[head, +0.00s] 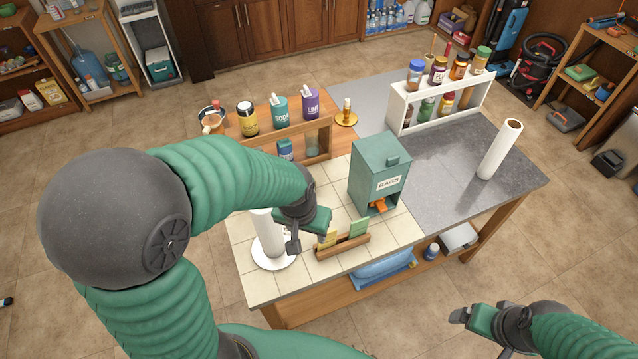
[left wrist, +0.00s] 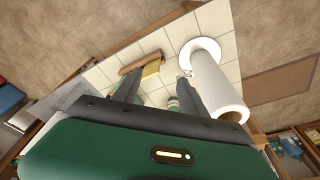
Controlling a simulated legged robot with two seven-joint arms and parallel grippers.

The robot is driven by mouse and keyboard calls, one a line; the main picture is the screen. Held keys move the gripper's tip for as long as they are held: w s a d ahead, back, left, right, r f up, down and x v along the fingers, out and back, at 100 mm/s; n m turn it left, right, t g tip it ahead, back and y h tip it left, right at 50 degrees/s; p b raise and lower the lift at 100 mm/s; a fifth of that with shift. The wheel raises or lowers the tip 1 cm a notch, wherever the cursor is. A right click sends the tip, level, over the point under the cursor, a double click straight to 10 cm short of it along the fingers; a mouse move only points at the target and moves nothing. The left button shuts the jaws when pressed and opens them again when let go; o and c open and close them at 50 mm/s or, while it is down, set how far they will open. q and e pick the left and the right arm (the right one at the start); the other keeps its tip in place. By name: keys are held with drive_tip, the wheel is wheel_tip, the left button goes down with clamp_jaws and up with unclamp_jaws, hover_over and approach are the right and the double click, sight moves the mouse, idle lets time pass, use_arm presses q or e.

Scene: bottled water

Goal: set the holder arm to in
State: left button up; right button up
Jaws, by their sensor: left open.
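A white paper towel roll (head: 268,232) stands upright on a holder with a round white base (head: 271,259), at the front left of the tiled counter. The roll (left wrist: 218,88) and base (left wrist: 206,46) also show in the left wrist view. I cannot clearly make out the holder arm; a small grey bit shows beside the roll near the base. My left gripper (head: 300,240) is just right of the roll, in front of part of it. In the left wrist view its fingers (left wrist: 158,88) are apart, with nothing seen held. My right gripper (head: 470,322) is at the lower right, away from the counter.
A wooden sorter (head: 343,246) with cards stands right of the roll. A green dispenser box (head: 379,172) is behind it. A wooden rack (head: 310,146) with canisters and a white spice shelf (head: 440,100) stand farther back.

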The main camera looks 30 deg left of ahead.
use_arm(q)
drive_tip(key=w+a+r+n+g+p, duration=0.2)
drive_tip(key=w+a+r+n+p, duration=0.5)
drive_tip(key=w+a+r+p, duration=0.45)
drive_tip(key=shift+n, duration=0.5)
drive_tip(key=f+p, duration=0.1)
drive_tip(key=f, duration=0.4)
drive_tip(key=f+p, duration=0.2)
drive_tip(key=f, duration=0.3)
drive_tip(key=w+f+p, duration=0.1)
drive_tip(key=f, duration=0.4)
drive_tip(key=shift+d+f, duration=0.1)
drive_tip(key=shift+f, duration=0.25)
drive_tip(key=shift+d+f+p, duration=0.15)
drive_tip(key=shift+p, duration=0.15)
drive_tip(key=shift+d, duration=0.4)
drive_tip(key=shift+c, duration=0.4)
drive_tip(key=c, duration=0.5)
drive_tip(key=shift+a, duration=0.3)
clamp_jaws()
